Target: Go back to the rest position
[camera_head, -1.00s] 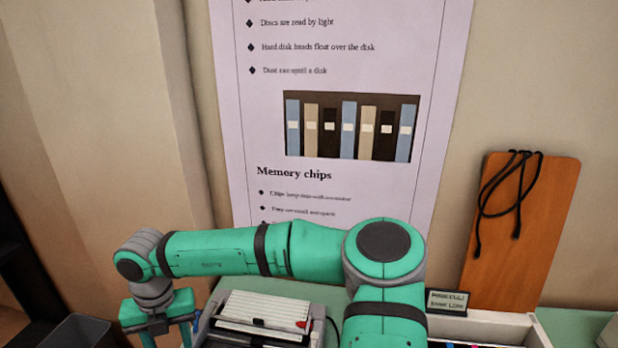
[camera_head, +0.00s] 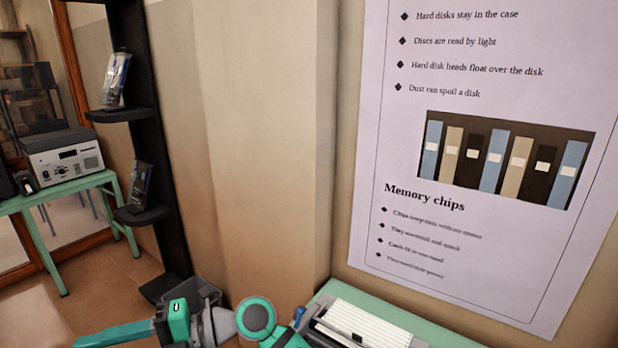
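My gripper (camera_head: 112,334) is at the bottom left of the head view, in front of the floor and left of the green table (camera_head: 435,325). Its green finger part points left, and its lower side is cut off by the frame edge. I cannot see the gap between the fingertips, so I cannot tell whether it is open or shut. My green and grey wrist joints show to its right, low in the picture.
A grey device with a white ribbed top (camera_head: 368,325) stands on the green table. A dark bin (camera_head: 203,290) is behind my wrist. A black shelf (camera_head: 150,115) with packages and a side table with a grey box (camera_head: 62,158) stand left. A poster (camera_head: 480,150) hangs right.

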